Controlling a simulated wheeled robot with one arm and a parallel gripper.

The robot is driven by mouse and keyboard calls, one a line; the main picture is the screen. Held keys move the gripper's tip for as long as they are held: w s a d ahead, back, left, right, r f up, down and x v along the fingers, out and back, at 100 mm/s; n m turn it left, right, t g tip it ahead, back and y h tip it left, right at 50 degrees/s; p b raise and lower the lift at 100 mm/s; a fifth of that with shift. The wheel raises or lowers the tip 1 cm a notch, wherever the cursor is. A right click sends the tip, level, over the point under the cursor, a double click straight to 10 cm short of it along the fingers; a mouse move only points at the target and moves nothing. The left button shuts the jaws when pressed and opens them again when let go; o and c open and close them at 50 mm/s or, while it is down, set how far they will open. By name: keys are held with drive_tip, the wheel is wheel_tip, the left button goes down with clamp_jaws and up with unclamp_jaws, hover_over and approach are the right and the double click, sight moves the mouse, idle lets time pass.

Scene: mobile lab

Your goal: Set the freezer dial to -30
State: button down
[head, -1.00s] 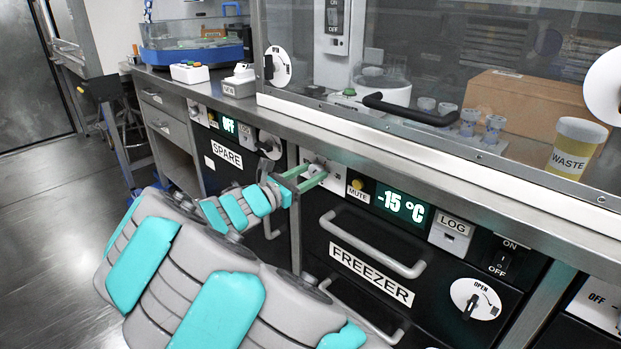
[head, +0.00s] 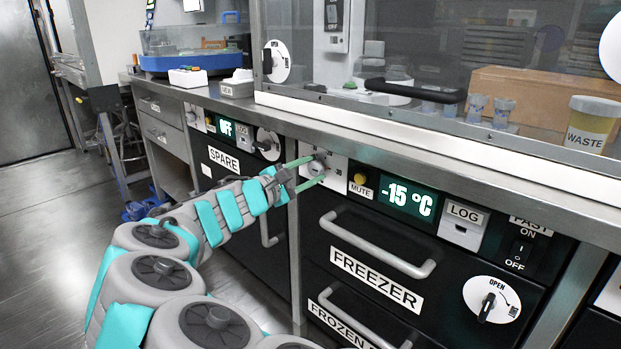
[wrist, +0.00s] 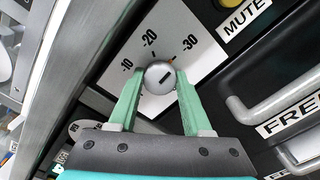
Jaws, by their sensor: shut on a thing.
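The freezer dial is a small round metal knob (wrist: 159,78) on a white plate (wrist: 184,22) marked -10, -20 and -30 in the wrist view. A small orange mark sits beside -30. My gripper (wrist: 158,82) has its two green fingers on either side of the knob, shut on it. In the head view my gripper (head: 311,172) reaches the white plate just left of the yellow MUTE button (head: 360,179), and its fingers partly hide the knob. The green freezer display (head: 407,200) reads -15 °C.
The freezer drawer handle (head: 376,248) sticks out below the dial. The SPARE unit (head: 224,158) with its own handle is to the left. The steel bench edge (head: 400,160) runs just above the dial. Open floor (head: 45,230) lies at the left.

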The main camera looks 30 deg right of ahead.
drive_tip(key=shift+m, duration=0.4)
drive_tip(key=shift+c, duration=1.7)
unclamp_jaws()
drive_tip(key=shift+a, duration=0.1)
drive_tip(key=v, duration=0.7)
drive_tip(key=shift+s+a, duration=0.15)
drive_tip(key=shift+a, duration=0.15)
